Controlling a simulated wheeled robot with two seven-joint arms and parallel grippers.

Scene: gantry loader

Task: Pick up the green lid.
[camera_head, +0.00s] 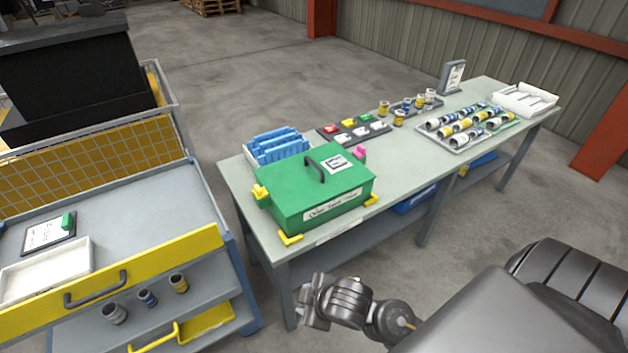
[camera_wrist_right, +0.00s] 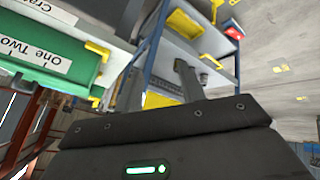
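The green lid (camera_head: 295,192) covers a green box on the near left end of the long table. It has a dark arched handle (camera_head: 313,167) and a white card on top. A white label is on the box front. My right gripper (camera_head: 312,302) is low in front of the table, below and apart from the lid. In the right wrist view its two fingers (camera_wrist_right: 158,85) stand apart with nothing between them. That view also shows part of a green surface (camera_wrist_right: 75,75) with a white label at upper left. My left gripper is not in view.
Yellow corner pieces (camera_head: 290,239) lie around the box. Blue dividers (camera_head: 276,145) stand behind it. A tray of coloured pieces (camera_head: 353,132) and a rack of cans (camera_head: 467,127) are farther along. A grey cart (camera_head: 110,225) with a yellow front stands left, across a floor gap.

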